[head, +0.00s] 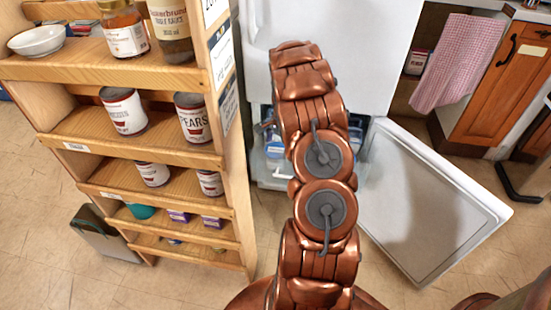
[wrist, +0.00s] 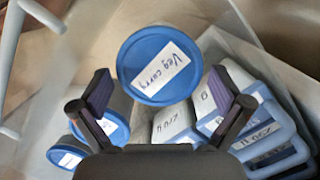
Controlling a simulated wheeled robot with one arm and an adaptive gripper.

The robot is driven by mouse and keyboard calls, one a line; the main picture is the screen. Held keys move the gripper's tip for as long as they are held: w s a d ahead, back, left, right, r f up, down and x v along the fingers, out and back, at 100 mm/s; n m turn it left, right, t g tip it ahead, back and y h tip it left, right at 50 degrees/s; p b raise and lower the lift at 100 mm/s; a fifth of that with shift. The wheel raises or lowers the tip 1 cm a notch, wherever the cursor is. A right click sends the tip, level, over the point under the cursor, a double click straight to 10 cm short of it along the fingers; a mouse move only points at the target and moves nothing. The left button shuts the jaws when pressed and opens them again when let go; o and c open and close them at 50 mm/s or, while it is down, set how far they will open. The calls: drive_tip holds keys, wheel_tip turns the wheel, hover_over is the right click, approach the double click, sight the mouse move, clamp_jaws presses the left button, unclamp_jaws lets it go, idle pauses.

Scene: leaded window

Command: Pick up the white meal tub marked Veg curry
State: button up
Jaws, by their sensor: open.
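The meal tub marked Veg curry (wrist: 150,50) shows in the wrist view as a round blue lid with a white handwritten label. The lid faces the camera and hides most of the tub's body. My gripper (wrist: 159,80) is open and empty, one dark finger on each side of the lid in the picture. I see no contact, and cannot tell whether the fingertips reach the tub's depth. In the head view my arm hides the gripper and most of the drawer's contents.
Other blue-lidded tubs, a round one (wrist: 114,127) and boxy ones (wrist: 262,135), crowd the clear drawer. In the head view the white freezer door (head: 430,205) stands open at right. A wooden shelf (head: 150,150) of cans stands at left.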

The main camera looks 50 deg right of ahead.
drive_tip(key=f, duration=0.2)
drive_tip(key=a+f, duration=0.1)
drive_tip(key=f, duration=0.1)
drive_tip(key=shift+f+b, duration=0.15)
drive_tip(key=shift+b, duration=0.2)
drive_tip(key=shift+c, duration=0.2)
drive_tip(key=c, duration=1.4)
